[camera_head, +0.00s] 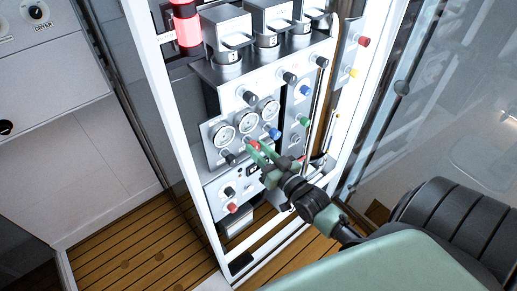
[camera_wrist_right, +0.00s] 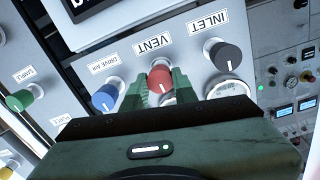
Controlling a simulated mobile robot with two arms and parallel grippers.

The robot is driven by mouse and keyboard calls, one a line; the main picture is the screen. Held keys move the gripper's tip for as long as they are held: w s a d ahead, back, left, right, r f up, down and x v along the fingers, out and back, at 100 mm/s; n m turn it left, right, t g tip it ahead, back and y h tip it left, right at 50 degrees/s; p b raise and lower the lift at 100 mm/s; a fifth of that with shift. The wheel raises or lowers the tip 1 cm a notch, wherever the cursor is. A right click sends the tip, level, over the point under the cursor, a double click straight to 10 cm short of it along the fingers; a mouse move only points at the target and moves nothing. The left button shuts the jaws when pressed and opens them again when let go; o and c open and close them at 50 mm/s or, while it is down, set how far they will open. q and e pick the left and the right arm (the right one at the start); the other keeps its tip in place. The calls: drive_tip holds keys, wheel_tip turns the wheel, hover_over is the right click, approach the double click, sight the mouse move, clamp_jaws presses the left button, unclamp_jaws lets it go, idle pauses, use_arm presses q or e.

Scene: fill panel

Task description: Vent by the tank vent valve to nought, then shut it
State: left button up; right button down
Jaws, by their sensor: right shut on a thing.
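The vent valve is a red knob (camera_wrist_right: 159,76) under an upside-down VENT label in the right wrist view, with a white pointer line on it. In the head view the red knob (camera_head: 253,142) shows just below the gauges, partly covered by my gripper. My right gripper (camera_head: 257,151) is shut on it, with its green fingers (camera_wrist_right: 160,88) on either side of the knob. Three round gauges (camera_head: 248,122) sit above the knob; their needles are too small to read. My left gripper is not in view.
A black INLET knob (camera_wrist_right: 228,57) and a blue DRIVE AIR knob (camera_wrist_right: 105,96) flank the red one closely. A green SAMPLE knob (camera_wrist_right: 20,100) is farther left. A red lamp (camera_head: 187,28) glows on the white-framed rack. Wooden floor (camera_head: 130,240) lies below.

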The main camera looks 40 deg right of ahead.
drive_tip(key=n, duration=0.2)
drive_tip(key=shift+n+p, duration=0.3)
drive_tip(key=shift+n, duration=0.1)
drive_tip(key=n, duration=0.3)
drive_tip(key=shift+a+n, duration=0.1)
drive_tip(key=shift+n, duration=0.2)
drive_tip(key=n, duration=0.2)
drive_tip(key=shift+f+n, duration=0.1)
drive_tip(key=shift+n, duration=0.3)
drive_tip(key=shift+f+n+y+b, duration=0.2)
drive_tip(key=shift+n+b, duration=0.5)
drive_tip(key=shift+n, duration=2.25)
drive_tip(key=shift+r+n+y+b, duration=0.2)
drive_tip(key=shift+n+b, duration=0.5)
drive_tip(key=shift+n, duration=2.2)
drive_tip(key=shift+f+n+y+b, duration=0.3)
drive_tip(key=shift+n+b, duration=0.4)
drive_tip(key=shift+n, duration=2.25)
drive_tip(key=shift+s+n, duration=0.1)
drive_tip(key=shift+n, duration=0.2)
drive_tip(key=c, duration=1.1)
unclamp_jaws()
drive_tip(key=shift+r, duration=0.15)
